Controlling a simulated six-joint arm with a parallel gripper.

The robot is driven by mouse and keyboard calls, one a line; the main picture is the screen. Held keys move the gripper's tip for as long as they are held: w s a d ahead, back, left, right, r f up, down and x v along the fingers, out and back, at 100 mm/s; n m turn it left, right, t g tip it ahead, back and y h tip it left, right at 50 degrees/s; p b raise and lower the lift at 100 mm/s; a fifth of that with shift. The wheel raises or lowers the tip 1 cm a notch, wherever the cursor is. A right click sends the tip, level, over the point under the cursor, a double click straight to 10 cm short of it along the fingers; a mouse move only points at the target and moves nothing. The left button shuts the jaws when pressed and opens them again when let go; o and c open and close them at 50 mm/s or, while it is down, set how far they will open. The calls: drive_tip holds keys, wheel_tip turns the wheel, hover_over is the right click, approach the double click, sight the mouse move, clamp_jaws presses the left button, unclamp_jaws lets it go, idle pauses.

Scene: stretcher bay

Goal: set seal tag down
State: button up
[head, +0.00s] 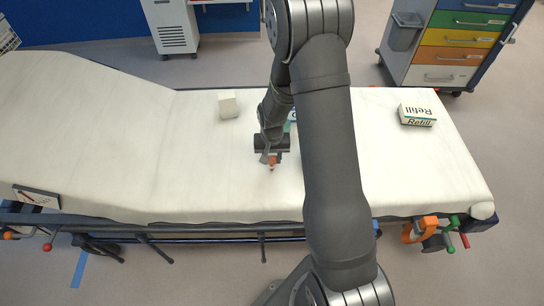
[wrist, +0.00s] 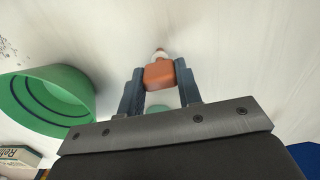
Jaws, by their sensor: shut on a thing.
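The seal tag, a small orange piece with a pale tip, shows in the wrist view (wrist: 159,75) between the two fingers of my gripper (wrist: 160,84). In the head view the orange tag (head: 272,161) is at the end of my gripper (head: 271,155), over the middle of the white stretcher sheet (head: 130,150). My gripper is shut on the tag and points down. The tag's pale tip is close to the sheet; I cannot tell whether it touches.
A green ring-shaped thing (wrist: 75,82) lies left of my gripper in the wrist view. A white block (head: 228,106) sits behind my gripper. A Refill box (head: 417,115) lies at the right. A drawer cart (head: 450,55) stands behind. The sheet's left part is clear.

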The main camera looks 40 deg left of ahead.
drive_tip(key=o, duration=0.9)
drive_tip(key=shift+o, duration=0.2)
wheel_tip(320, 180, up, 12)
drive_tip(key=shift+f, duration=4.85)
drive_tip(key=shift+f, duration=0.1)
